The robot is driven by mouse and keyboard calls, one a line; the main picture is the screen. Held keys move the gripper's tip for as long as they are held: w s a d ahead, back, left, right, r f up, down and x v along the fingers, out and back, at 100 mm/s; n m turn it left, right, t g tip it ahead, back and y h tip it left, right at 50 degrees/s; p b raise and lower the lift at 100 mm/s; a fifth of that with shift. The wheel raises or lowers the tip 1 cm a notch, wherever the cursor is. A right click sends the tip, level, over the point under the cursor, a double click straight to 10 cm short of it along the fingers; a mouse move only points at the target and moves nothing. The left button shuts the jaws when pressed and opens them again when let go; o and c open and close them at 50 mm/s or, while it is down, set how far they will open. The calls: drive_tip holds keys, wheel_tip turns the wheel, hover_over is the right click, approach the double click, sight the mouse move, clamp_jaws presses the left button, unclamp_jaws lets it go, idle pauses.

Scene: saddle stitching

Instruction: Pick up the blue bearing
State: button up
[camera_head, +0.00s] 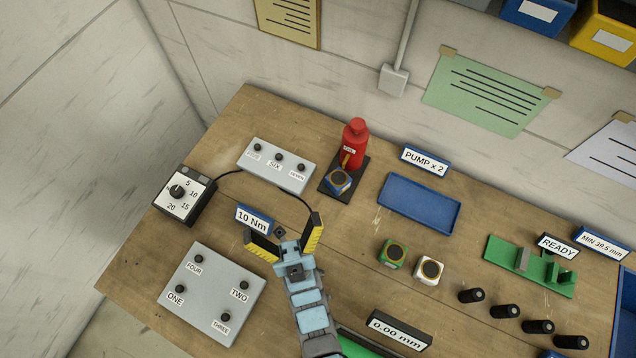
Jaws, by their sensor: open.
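The blue bearing (339,181) is a small blue block with a dark round centre and a pale ring. It sits on a black pad (361,178) in front of a red bottle (353,143). My gripper (283,228) is open, with yellow-and-black fingers spread apart and nothing seen between them. It is over the wooden bench, below and left of the blue bearing and apart from it. A green bearing (392,253) and a white bearing (430,270) stand side by side on the bench to the right.
A grey block (276,165) with knobs and a dial box (184,194) joined by a cable lie left. A "10 Nm" sign (254,220) stands near my gripper. An empty blue tray (419,204) lies right of the pad. Several black cylinders (505,311) stand lower right.

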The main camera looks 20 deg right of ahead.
drive_tip(key=w+f+n+g+y+b, duration=0.2)
drive_tip(key=w+f+n+g+y, duration=0.15)
drive_tip(key=n+g+y, duration=0.6)
drive_tip(key=w+f+n+g+y+b, duration=0.2)
drive_tip(key=w+f+n+g+y, duration=0.25)
drive_tip(key=n, duration=0.75)
drive_tip(key=n+g+h+b, duration=0.6)
drive_tip(key=n+h+b, duration=0.65)
drive_tip(key=n, duration=0.35)
approach(339, 178)
drive_tip(key=p+x, duration=0.1)
drive_tip(key=x, duration=0.3)
drive_tip(key=shift+w+a+p, duration=0.15)
drive_tip(key=shift+w+p, duration=0.15)
drive_tip(key=shift+p, duration=0.05)
drive_tip(key=shift+p+x, duration=0.8)
drive_tip(key=shift+x, duration=1.5)
drive_tip(key=shift+w+a+f, duration=0.2)
drive_tip(key=shift+w+f, duration=0.1)
drive_tip(key=shift+w, duration=0.05)
drive_tip(key=c, duration=1.2)
